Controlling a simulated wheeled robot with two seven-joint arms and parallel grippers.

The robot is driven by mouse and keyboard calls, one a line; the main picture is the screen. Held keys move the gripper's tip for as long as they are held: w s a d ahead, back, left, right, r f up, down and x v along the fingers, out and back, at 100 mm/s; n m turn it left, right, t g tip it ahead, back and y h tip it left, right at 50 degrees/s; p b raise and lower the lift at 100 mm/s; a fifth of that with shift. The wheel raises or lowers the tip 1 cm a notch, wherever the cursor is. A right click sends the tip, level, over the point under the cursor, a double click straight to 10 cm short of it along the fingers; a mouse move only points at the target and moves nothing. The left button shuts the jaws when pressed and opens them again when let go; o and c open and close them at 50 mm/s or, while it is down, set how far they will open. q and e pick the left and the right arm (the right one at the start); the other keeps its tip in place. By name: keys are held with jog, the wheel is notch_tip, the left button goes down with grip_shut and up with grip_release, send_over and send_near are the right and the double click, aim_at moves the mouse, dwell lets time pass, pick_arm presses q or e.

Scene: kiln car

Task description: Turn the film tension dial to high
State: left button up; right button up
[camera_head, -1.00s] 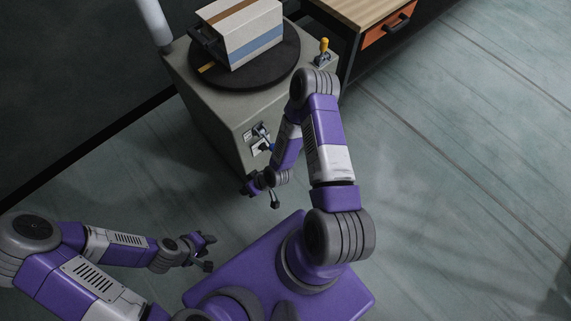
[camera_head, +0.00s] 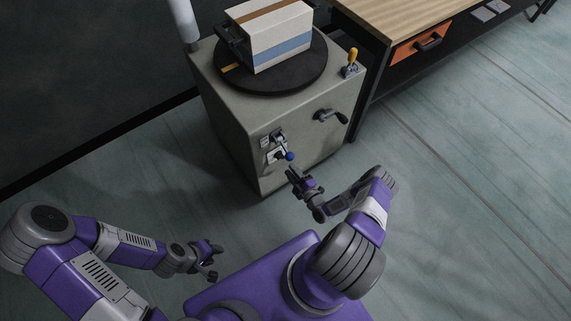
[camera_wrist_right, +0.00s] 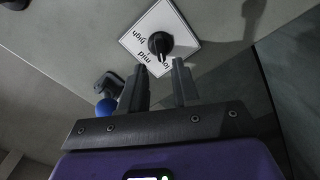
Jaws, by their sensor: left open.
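The film tension dial (camera_wrist_right: 159,43) is a black knob on a white diamond plate marked low, mid and high, upside down in the right wrist view. Its pointer is towards "low", which a finger partly hides. In the head view the white dial plate (camera_head: 273,158) is on the machine's front, by a blue ball. My right gripper (camera_wrist_right: 159,76) is open and empty, its fingertips just short of the knob and roughly lined up with its two sides. It also shows in the head view (camera_head: 293,173) in front of the panel. My left gripper (camera_head: 214,261) is open and empty, away from the machine.
A blue-ball lever (camera_head: 290,156) is close beside the dial and my right gripper. A crank handle (camera_head: 332,116) sticks out further right. A yellow-handled lever (camera_head: 351,58) and a black turntable (camera_head: 300,80) carrying a box (camera_head: 270,38) are on top. A wooden bench (camera_head: 385,18) stands right.

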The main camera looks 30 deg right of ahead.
aim_at(280, 157)
jog(key=shift+w+a+b, duration=0.15)
jog(key=shift+w+b, duration=0.25)
jog(key=shift+w, duration=1.05)
jog(key=shift+w+a+b, duration=0.1)
jog(key=shift+w+b, duration=0.25)
jog(key=shift+w, duration=1.05)
jog(key=shift+w, duration=0.1)
grip_shut()
jog(key=m, duration=2.3)
grip_release()
